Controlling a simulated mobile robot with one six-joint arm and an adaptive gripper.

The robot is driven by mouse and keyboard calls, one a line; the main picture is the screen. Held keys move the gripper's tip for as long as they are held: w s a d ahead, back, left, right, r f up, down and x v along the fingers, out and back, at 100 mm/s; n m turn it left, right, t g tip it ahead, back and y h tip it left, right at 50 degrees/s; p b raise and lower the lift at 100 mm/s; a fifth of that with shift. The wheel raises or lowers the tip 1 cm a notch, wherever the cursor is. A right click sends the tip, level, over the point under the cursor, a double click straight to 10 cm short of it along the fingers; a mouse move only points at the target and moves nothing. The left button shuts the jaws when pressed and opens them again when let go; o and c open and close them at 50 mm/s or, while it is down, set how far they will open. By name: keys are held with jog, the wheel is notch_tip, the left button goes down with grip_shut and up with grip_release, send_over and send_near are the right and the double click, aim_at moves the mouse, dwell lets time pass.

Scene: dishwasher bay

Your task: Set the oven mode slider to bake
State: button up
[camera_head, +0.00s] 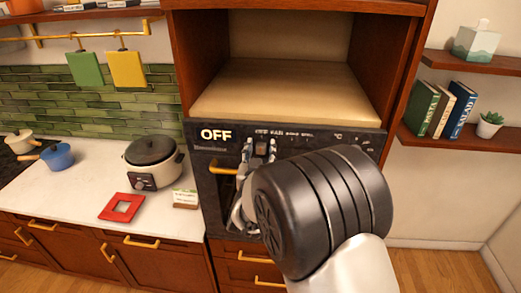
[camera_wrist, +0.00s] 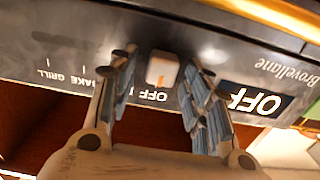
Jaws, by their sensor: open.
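The oven mode slider (camera_head: 261,146) is a small pale knob on the dark oven panel (camera_head: 350,142). In the wrist view the slider (camera_wrist: 162,68) carries an orange mark and stands at the OFF label. The BAKE label (camera_wrist: 92,73) and the GRILL label lie to its left there, in upside-down lettering. The display (camera_head: 216,134) reads OFF. My gripper (camera_head: 260,151) is open at the panel, with one finger on either side of the slider. Gaps seem to show between the fingers and the knob; I cannot tell whether either touches it.
A gold oven handle (camera_head: 222,168) sticks out below the panel, left of my gripper. A rice cooker (camera_head: 153,162), a red trivet (camera_head: 122,207) and a small card stand on the counter at left. An open wooden niche is above the panel.

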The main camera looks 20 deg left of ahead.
grip_shut()
dwell(0.5)
